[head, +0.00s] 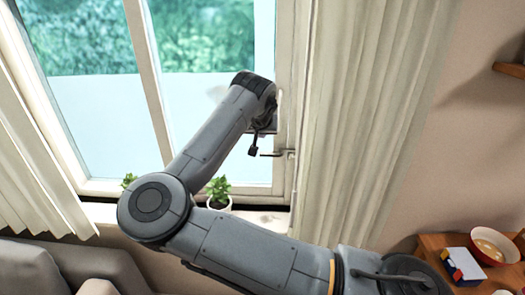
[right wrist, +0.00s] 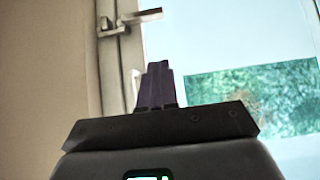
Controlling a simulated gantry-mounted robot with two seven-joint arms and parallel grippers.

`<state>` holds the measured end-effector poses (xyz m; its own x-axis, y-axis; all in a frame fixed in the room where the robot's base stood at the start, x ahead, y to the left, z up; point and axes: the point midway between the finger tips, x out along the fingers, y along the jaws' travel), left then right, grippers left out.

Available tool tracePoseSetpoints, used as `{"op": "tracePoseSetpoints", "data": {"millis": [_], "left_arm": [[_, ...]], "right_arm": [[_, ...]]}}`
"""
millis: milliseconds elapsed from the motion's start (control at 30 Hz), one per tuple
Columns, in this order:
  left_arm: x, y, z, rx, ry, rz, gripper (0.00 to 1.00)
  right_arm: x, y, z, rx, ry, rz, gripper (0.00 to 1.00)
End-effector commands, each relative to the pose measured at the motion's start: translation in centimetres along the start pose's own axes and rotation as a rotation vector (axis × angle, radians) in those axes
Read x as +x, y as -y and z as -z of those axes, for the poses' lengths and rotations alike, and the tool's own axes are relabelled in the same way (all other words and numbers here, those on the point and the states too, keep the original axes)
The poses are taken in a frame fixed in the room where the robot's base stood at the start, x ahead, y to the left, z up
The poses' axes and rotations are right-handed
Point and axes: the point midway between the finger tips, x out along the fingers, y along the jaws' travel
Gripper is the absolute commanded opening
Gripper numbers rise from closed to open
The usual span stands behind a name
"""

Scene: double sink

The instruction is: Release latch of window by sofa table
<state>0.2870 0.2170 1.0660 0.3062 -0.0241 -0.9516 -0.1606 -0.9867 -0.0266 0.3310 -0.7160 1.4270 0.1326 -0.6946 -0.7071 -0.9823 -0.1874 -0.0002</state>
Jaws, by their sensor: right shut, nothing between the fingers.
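The window (head: 285,100) has white frames and stands across the back of the head view. Its latch (head: 278,154) is a small metal handle on the right frame, sticking out to the left. The latch also shows at the top of the right wrist view (right wrist: 137,18), on the white frame. My right gripper (head: 253,150) is shut and empty, with its fingertips just left of the latch in the head view. In the right wrist view its dark fingers (right wrist: 158,70) point up, below the latch with a visible gap. My left gripper is not in view.
Curtains hang at the right (head: 355,110) and left (head: 35,150) of the window. A potted plant (head: 219,192) stands on the sill below. A grey sofa (head: 90,265) is at bottom left. A wooden table (head: 435,242) at right holds a bowl (head: 493,246) and a small box (head: 463,266).

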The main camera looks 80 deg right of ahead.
Motion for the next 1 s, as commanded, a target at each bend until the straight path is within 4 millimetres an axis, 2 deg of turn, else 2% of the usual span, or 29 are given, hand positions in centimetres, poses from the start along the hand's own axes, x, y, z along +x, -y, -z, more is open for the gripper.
{"op": "tracePoseSetpoints", "data": {"millis": [267,667,800,1000], "left_arm": [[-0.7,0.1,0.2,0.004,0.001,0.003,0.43],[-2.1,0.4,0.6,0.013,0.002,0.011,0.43],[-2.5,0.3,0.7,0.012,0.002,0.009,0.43],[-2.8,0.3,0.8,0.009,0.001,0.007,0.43]], "right_arm": [[2.7,-0.1,0.1,-0.001,0.002,-0.002,0.00],[9.9,0.0,0.1,0.000,0.002,0.000,0.00],[11.2,0.0,-1.4,-0.001,0.002,-0.001,0.00],[12.3,0.0,-2.5,0.000,0.000,0.000,0.00]]}}
